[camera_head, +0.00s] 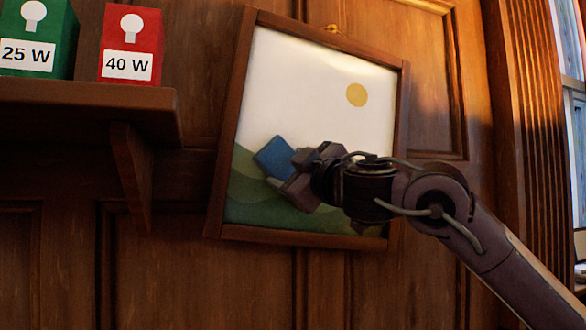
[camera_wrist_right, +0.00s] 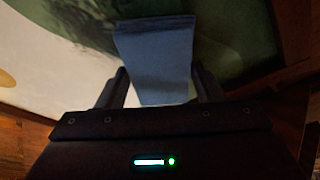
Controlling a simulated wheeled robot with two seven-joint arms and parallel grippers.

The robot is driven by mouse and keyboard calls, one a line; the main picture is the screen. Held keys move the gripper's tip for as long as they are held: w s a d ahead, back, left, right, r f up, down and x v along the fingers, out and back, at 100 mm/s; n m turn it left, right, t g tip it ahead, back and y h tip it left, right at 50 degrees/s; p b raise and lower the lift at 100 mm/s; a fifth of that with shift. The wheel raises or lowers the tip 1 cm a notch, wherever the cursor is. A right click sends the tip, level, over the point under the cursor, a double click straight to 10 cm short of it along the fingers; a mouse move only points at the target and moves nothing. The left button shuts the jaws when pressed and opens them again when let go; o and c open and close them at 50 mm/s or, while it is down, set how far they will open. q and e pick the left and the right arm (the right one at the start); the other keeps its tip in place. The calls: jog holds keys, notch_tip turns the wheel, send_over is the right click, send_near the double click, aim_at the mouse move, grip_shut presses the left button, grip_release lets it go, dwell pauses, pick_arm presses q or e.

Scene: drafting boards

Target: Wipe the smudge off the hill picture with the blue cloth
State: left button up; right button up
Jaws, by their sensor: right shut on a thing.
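The hill picture (camera_head: 310,75) hangs slightly tilted on the wood-panelled wall in a brown frame, with green hills, a pale sky and a yellow sun. My right gripper (camera_head: 288,172) is in front of its lower left part, shut on the folded blue cloth (camera_head: 274,157). In the right wrist view the cloth (camera_wrist_right: 157,55) stands out between the two fingers (camera_wrist_right: 158,90) towards the picture. I cannot tell whether it touches the surface. A dark, blotchy patch (camera_wrist_right: 218,18) beside the cloth may be the smudge. In the head view I cannot make out a smudge. My left gripper is not in view.
A wooden shelf (camera_head: 90,99) with a bracket (camera_head: 132,170) juts out left of the picture. It bears a green 25 W box (camera_head: 36,25) and a red 40 W box (camera_head: 130,40). A window (camera_head: 570,60) is at the far right.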

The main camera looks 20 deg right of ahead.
jog(key=shift+w, duration=0.25)
